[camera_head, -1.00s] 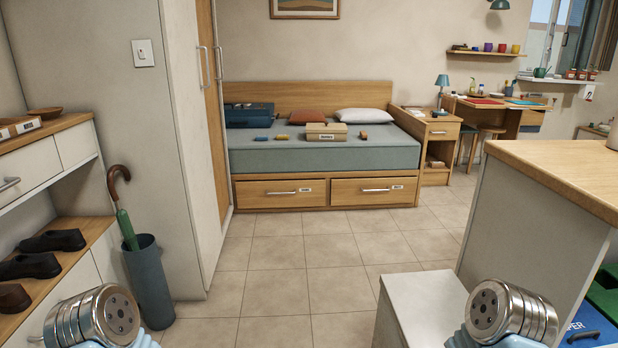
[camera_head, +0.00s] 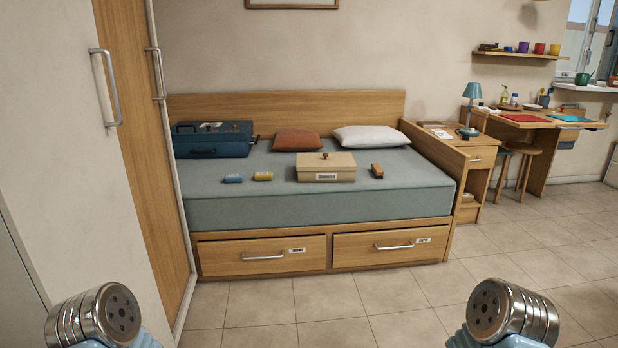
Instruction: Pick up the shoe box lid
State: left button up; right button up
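A beige box with a lid (camera_head: 326,160) sits on the front middle of the bed. The lid has a small dark knob on top, and a label shows on the box's front side. It looks like the shoe box, with its lid on. Only the metal ends of my two arms show at the bottom left and bottom right. My grippers are not visible, and they are far from the box, across the open floor.
The bed (camera_head: 240,209) has two drawers below. On it lie a blue case (camera_head: 212,140), a red pillow (camera_head: 297,140), a white pillow (camera_head: 372,138), blue and yellow rolls and a brown brush (camera_head: 377,171). A wardrobe (camera_head: 140,120) stands close left. The tiled floor ahead is clear.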

aim_at(305, 161)
jog(key=i+j, duration=0.1)
jog(key=i, duration=1)
